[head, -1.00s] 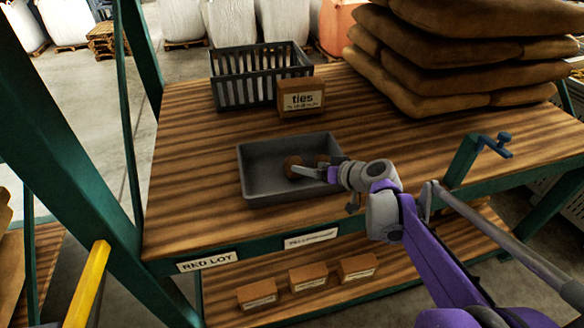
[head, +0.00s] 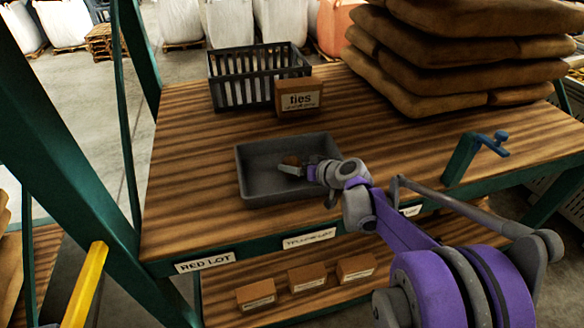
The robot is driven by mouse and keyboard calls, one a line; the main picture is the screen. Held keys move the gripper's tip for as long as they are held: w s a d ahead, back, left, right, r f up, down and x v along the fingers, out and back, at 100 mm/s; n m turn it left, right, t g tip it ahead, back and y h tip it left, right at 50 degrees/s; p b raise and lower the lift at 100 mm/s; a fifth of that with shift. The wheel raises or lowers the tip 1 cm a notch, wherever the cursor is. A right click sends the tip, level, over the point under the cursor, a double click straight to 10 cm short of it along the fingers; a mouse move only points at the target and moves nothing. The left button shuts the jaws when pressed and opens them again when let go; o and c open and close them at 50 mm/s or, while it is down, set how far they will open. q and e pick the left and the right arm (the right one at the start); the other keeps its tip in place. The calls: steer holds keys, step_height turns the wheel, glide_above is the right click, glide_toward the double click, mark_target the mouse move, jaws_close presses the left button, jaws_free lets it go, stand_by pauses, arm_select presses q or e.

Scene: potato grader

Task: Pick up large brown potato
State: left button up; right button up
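A grey tray (head: 258,178) lies on the wooden bench. A brown potato (head: 291,160) shows as a small patch inside it, mostly hidden behind my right gripper (head: 290,170). The gripper reaches over the tray's right side with its fingers pointing left, low inside the tray. One finger shows clearly in front of the potato. I cannot tell whether the fingers are touching or closed on it. Any other potato is hidden by the gripper and wrist. My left gripper is not in view.
A small box marked "ties" (head: 299,98) and a dark slatted crate (head: 228,92) stand behind the tray. Stacked brown sacks (head: 425,85) fill the back right. A blue-handled clamp (head: 470,155) is at the right edge. Bench left of the tray is clear.

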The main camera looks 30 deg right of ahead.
steer(key=c, duration=1)
steer(key=shift+c, duration=0.2)
